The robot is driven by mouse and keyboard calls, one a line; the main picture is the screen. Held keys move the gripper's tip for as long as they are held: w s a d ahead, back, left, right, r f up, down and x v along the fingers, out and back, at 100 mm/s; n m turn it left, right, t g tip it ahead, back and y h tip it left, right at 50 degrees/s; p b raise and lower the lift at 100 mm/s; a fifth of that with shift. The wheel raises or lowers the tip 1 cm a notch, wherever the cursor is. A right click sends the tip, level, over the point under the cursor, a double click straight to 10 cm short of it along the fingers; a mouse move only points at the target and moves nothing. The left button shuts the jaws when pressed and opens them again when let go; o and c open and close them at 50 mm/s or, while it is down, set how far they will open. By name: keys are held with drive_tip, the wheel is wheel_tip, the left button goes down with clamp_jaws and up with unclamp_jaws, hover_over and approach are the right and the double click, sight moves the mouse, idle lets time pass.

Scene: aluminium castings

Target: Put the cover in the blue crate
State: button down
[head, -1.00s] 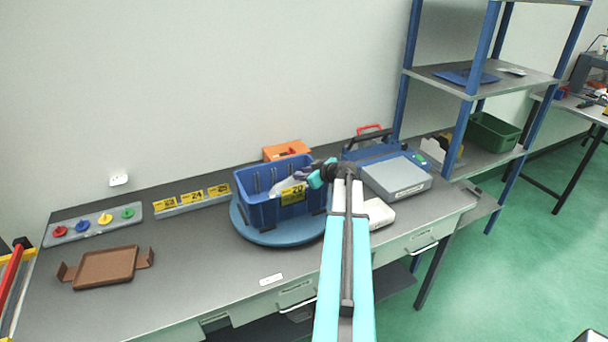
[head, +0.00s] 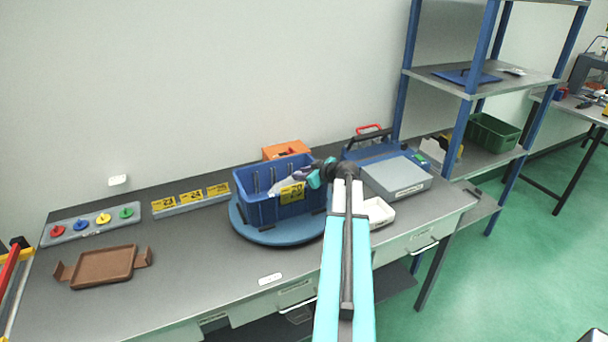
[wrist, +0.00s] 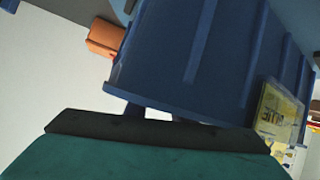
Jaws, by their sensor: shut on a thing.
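The blue crate (head: 262,208) stands on a round blue turntable (head: 249,232) on the bench, with a yellow label on its front. My gripper (head: 291,177) is over the crate's opening in the head view and is shut on a pale grey piece, which looks like the cover (head: 277,187). The piece is small in this view and partly hidden by the crate's front wall and label. I cannot tell whether it touches the crate. In the wrist view the crate (wrist: 210,60) fills much of the picture; the fingertips and cover cannot be made out there.
An orange case (head: 287,150) is behind the crate. A white tray (head: 378,213) and a grey box (head: 397,177) are to its right. A brown tray (head: 103,267) lies at left. A shelf rack (head: 480,88) stands at right. The bench front is mostly clear.

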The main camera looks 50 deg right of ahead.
drive_tip(key=c, duration=1.5)
unclamp_jaws()
drive_tip(key=shift+s+a+f, duration=0.1)
drive_tip(key=shift+f, duration=0.45)
drive_tip(key=shift+r+p, duration=0.3)
drive_tip(key=shift+p, duration=0.3)
drive_tip(key=shift+w+r+p, duration=0.2)
drive_tip(key=shift+r+p, duration=0.25)
drive_tip(key=shift+p, duration=0.25)
drive_tip(key=shift+s+b, duration=0.3)
drive_tip(key=b+v, duration=0.4)
drive_tip(key=v, duration=0.7)
drive_tip(key=shift+s+r, duration=0.15)
drive_tip(key=shift+r, duration=0.2)
